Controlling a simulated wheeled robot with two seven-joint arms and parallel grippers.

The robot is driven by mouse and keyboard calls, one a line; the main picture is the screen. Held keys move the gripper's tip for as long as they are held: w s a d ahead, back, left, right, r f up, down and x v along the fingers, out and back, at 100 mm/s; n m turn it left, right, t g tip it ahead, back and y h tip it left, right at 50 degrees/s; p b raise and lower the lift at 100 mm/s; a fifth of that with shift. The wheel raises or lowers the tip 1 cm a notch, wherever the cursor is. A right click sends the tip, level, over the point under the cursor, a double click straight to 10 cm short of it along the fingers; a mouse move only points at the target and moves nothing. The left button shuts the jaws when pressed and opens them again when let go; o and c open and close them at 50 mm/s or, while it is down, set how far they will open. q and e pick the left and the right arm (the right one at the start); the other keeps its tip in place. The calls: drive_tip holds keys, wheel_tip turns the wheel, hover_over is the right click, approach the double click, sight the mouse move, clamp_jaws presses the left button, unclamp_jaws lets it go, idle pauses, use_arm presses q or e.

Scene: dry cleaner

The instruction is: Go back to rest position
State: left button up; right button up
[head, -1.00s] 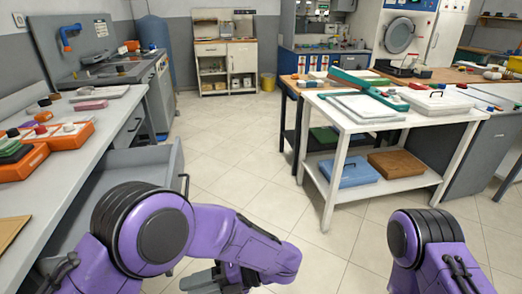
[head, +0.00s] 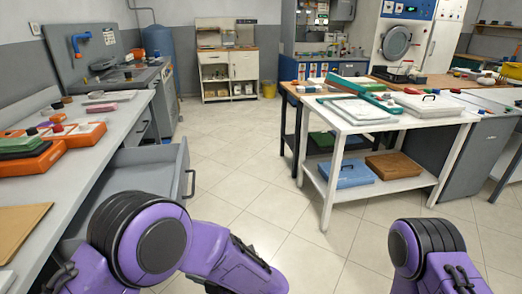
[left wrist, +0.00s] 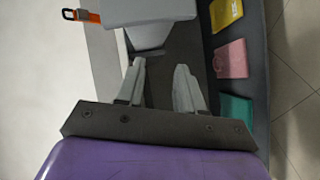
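My left arm bends in from the lower left of the head view, and its gripper is below the picture edge there. In the left wrist view my left gripper (left wrist: 160,85) shows two pale grey fingers set apart with nothing between them, so it is open and empty. My right arm shows at the lower right of the head view. Its gripper is out of the picture.
An open grey drawer (head: 150,160) juts out under the left counter (head: 98,148), close to my left arm. A white table (head: 345,126) stands at right. Yellow (left wrist: 226,13), pink (left wrist: 231,58) and teal (left wrist: 236,108) packets lie on a dark surface. The middle floor is clear.

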use_arm(q)
drive_tip(key=a+f+m+t+h+p, duration=0.1)
drive_tip(key=a+f+m+t+h, duration=0.45)
drive_tip(key=f+m+h, duration=0.8)
drive_tip(key=s+a+f+m+g, duration=0.2)
drive_tip(key=s+m, duration=0.1)
drive_tip(key=s, duration=0.5)
drive_tip(key=s+a+f+m+g+y+p, duration=0.1)
drive_tip(key=s+a+f+m+g, duration=0.1)
drive_tip(key=s, duration=0.7)
drive_tip(key=s+a+f+m+g+y+p, duration=0.1)
drive_tip(key=s+a+f+m+g, duration=0.1)
drive_tip(key=s, duration=0.6)
drive_tip(key=shift+s+a+m+g, duration=0.25)
drive_tip(key=shift+a+m+g, duration=0.6)
drive_tip(key=shift+a+g, duration=0.3)
drive_tip(key=shift+a+f, duration=0.1)
